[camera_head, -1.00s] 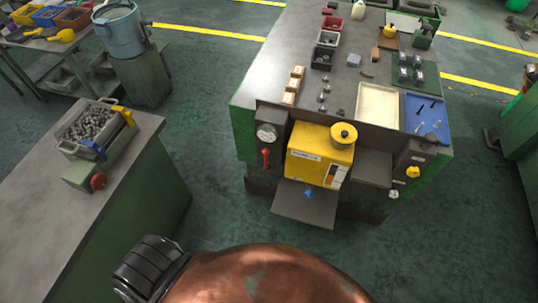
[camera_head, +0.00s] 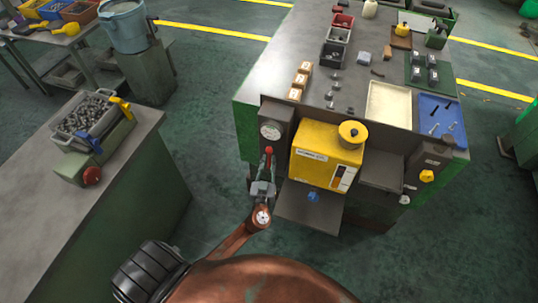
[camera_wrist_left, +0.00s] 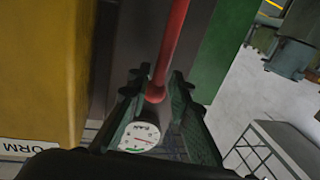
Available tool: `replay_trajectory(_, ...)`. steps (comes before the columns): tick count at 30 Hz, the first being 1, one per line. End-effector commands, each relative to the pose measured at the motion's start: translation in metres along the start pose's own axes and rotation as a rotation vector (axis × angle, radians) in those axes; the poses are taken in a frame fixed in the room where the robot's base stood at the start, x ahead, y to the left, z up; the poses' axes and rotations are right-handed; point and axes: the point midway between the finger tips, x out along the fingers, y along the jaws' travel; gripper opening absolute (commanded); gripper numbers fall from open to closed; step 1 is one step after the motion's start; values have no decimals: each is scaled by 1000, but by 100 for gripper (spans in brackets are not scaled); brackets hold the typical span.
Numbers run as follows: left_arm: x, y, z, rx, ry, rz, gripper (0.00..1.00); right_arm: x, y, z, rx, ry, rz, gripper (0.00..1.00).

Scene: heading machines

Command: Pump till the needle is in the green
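The pressure gauge (camera_head: 271,131) is a white dial on a dark column left of the yellow machine. It also shows in the left wrist view (camera_wrist_left: 140,137), with a green arc on its rim; the needle is too small to read for certain. Below the gauge is the red pump lever (camera_head: 269,152), mostly covered by my left gripper (camera_head: 267,168). In the left wrist view, the red lever (camera_wrist_left: 172,45) runs between the two fingers of my left gripper (camera_wrist_left: 160,78). The fingers stand apart on either side of its rounded end and look open. My right gripper is out of view.
The yellow machine (camera_head: 325,152) stands just right of the lever, with a dark shelf (camera_head: 310,212) jutting out below it. A side bench (camera_head: 150,128) with a bin of metal parts (camera_head: 88,112) stands at left. Floor between the benches is free.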

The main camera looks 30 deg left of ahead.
Motion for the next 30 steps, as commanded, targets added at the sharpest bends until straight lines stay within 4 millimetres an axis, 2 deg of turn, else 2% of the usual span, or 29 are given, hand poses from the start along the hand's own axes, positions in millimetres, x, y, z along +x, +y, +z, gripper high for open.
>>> replay_trajectory(3,19,0,-1,1,-1,0,19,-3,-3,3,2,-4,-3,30)
replay_trajectory(9,36,0,1,0,-2,0,19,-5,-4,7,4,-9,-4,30)
replay_trajectory(18,38,0,2,0,-3,0,19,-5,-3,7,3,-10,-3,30)
replay_trajectory(27,38,0,2,1,-3,0,0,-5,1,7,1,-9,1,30)
replay_trajectory(30,38,0,2,1,-3,0,0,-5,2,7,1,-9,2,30)
